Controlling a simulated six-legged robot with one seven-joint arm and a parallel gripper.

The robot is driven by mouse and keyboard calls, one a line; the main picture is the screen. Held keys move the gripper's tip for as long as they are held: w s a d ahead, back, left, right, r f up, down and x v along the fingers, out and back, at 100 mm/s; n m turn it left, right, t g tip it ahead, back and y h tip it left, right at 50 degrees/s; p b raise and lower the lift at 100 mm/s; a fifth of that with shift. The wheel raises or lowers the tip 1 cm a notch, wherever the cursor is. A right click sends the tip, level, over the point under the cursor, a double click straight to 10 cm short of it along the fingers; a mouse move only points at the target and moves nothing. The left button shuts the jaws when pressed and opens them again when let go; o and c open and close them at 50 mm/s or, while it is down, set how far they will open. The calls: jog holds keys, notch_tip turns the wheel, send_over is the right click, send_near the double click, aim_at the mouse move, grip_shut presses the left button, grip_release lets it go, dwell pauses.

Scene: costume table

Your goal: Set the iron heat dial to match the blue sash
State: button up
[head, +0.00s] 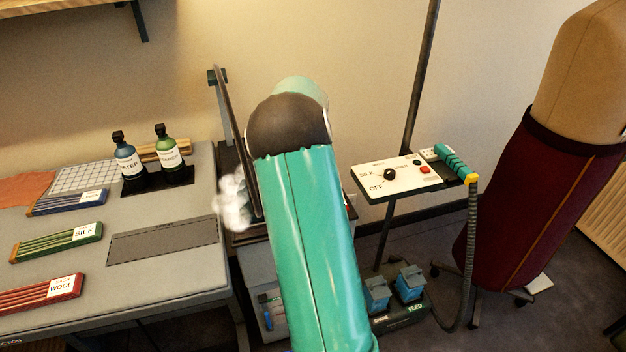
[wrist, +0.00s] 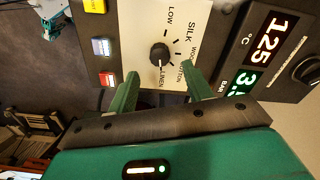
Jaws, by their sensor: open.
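The heat dial (wrist: 160,54), a round black knob on a cream plate marked LOW, SILK, WOOL, COTTON and LINEN, shows in the wrist view. A pale mark on it seems to face down, towards LINEN. My gripper (wrist: 158,88) is open and empty, its two green fingers apart just below the knob in the picture; I cannot tell whether they touch the panel. The blue sash (head: 68,202) lies folded on the table at left in the head view, with a white label too small to read. In the head view my arm hides the gripper and this dial.
A green sash (head: 56,242) labelled SILK and a red sash (head: 40,293) labelled WOOL lie nearer. Another panel (head: 402,176) with a black knob stands right of my arm. The display (wrist: 265,40) reads 125 °C. Yellow, white and red buttons (wrist: 106,79) sit left of the dial.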

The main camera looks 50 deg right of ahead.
notch_tip(320, 180, up, 8)
dwell(0.7)
